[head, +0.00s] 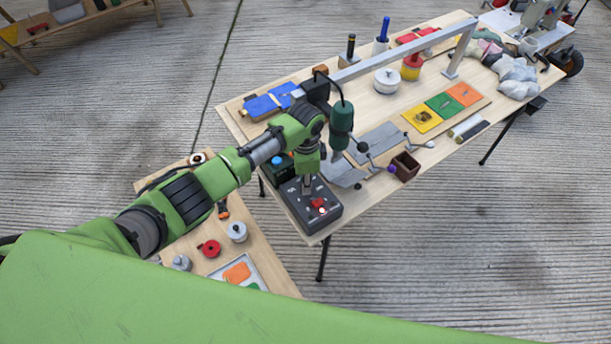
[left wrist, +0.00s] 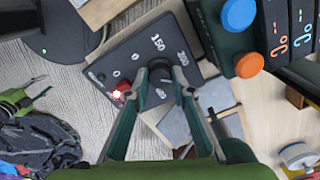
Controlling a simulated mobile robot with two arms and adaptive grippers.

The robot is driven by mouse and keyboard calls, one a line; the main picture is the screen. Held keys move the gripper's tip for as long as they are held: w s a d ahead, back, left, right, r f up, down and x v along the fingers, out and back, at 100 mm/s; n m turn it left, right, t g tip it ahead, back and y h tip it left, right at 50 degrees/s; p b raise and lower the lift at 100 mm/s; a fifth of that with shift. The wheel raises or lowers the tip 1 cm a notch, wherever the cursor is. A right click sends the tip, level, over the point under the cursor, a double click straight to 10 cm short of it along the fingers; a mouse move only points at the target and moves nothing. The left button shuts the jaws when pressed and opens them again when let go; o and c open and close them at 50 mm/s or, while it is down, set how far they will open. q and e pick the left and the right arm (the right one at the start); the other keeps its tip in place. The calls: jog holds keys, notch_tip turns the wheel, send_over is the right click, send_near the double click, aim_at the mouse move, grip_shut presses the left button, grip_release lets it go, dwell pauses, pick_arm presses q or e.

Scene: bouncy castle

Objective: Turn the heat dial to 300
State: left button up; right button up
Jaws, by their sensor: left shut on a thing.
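The dark control box (head: 333,216) sits at the near left corner of the work table in the head view. In the left wrist view its sloped panel (left wrist: 133,58) carries white numerals; 150 and 300 are readable. The dark heat dial (left wrist: 160,72) stands among them, and my left gripper (left wrist: 160,78) is shut on it. The fingers hide part of the dial, so I cannot tell where it points. In the head view my left gripper (head: 307,186) comes down onto the box from above. My right gripper is in neither view.
A red switch (head: 318,203) is on the box close to my fingers. A green tool (head: 342,120) with a cable hangs beside my wrist. Grey sheets (head: 375,140) and a small brown box (head: 405,165) lie right of the control box. A grey frame (head: 405,55) spans the table.

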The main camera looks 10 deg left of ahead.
pick_arm(q)
jog(key=n+p, duration=0.2)
jog(key=n, duration=0.1)
jog(key=shift+r+n, duration=0.1)
jog(key=shift+n, duration=0.3)
jog(key=shift+n+p, duration=0.9)
jog(key=shift+n, duration=1.1)
jog(key=o, duration=1.1)
jog(key=shift+o, duration=0.2)
notch_tip(320, 180, up, 12)
